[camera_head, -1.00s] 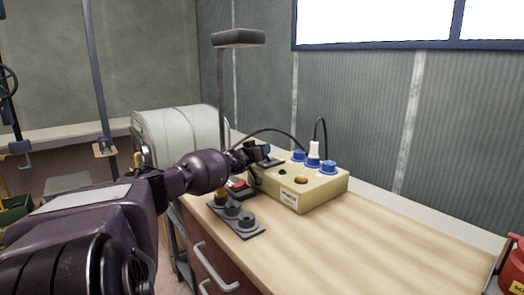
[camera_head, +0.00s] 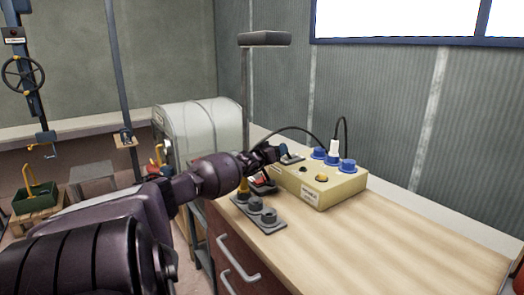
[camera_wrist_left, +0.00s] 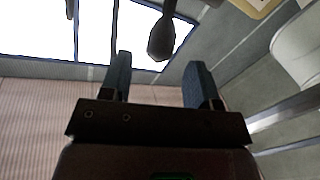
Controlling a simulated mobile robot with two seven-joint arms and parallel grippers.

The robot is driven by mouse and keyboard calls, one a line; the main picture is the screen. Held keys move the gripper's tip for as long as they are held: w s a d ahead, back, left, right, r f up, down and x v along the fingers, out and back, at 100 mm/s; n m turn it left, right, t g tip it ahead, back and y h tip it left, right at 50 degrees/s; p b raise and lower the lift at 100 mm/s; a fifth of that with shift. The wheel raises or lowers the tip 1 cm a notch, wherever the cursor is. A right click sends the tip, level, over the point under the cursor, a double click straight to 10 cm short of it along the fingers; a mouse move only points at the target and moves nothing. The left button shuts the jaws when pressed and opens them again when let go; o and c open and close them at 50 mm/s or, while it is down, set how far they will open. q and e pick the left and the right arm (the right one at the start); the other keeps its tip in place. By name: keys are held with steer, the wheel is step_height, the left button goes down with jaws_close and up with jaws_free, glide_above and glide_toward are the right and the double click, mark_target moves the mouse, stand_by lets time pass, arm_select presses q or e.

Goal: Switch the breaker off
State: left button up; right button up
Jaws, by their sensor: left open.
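A beige box (camera_head: 318,190) with several blue caps, a white plug and a label on its front stands on the bench. A small red part (camera_head: 262,183) shows beside its left end, partly hidden by my arm; I cannot tell whether it or the box carries the breaker. My left gripper (camera_head: 284,156) is at the box's far left corner, its fingers small and dark; contact is unclear. In the left wrist view the gripper (camera_wrist_left: 157,78) has its two fingers apart with nothing between them. My right gripper is not in view.
A dark plate with round knobs (camera_head: 262,212) lies at the bench's front edge. A lamp on a post (camera_head: 265,39) rises behind, and a pale rounded cabinet (camera_head: 205,125) stands left. Black cables arch behind the box. The wooden bench top (camera_head: 370,235) is clear to the right.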

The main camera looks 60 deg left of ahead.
arm_select(q)
steer(key=p+v, duration=0.2)
steer(key=v, duration=0.3)
steer(key=shift+s+d, duration=0.1)
steer(key=shift+s, duration=0.25)
